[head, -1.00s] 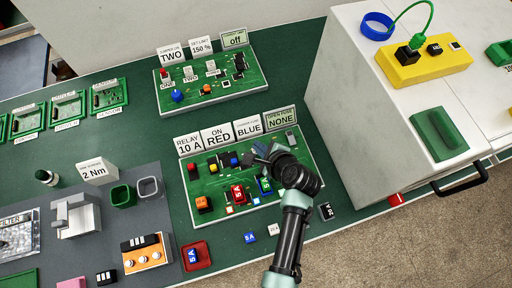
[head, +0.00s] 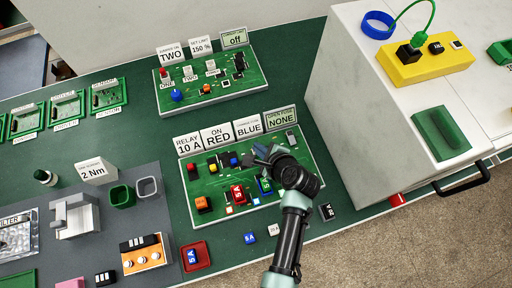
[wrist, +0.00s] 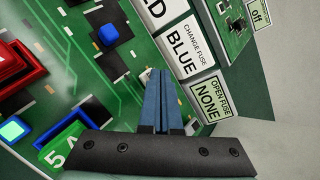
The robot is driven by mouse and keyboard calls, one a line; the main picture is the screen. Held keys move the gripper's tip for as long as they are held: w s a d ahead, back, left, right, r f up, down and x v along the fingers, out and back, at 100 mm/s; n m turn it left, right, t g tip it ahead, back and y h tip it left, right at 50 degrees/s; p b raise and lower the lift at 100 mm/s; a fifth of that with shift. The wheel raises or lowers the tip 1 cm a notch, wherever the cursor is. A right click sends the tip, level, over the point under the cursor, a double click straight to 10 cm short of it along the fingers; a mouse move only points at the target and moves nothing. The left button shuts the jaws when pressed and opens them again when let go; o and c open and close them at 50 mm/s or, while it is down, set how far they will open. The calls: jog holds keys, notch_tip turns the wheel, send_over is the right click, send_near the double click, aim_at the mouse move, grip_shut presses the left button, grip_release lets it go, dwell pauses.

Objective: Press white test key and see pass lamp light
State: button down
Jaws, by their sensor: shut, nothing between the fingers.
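My gripper (head: 262,153) is shut and empty over the right part of the near green circuit board (head: 218,186). In the wrist view its two blue-grey fingers (wrist: 160,85) lie together, pointing toward the label cards. I cannot tell which is the test key or the pass lamp. My wrist hides part of the board.
Cards (head: 248,127) stand along the board's back edge, close to my fingers; one reads OPEN FUSE NONE (wrist: 209,100). A red block (head: 237,194) and a green 5 A block (wrist: 62,148) rise from the board. A white cabinet (head: 345,110) stands at the right.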

jog(key=shift+f, duration=0.25)
jog(key=shift+r, duration=0.15)
jog(key=shift+r+p, duration=0.75)
jog(key=shift+p, duration=0.2)
notch_tip(320, 180, up, 5)
jog(key=p, duration=0.5)
dwell(0.3)
dwell(0.5)
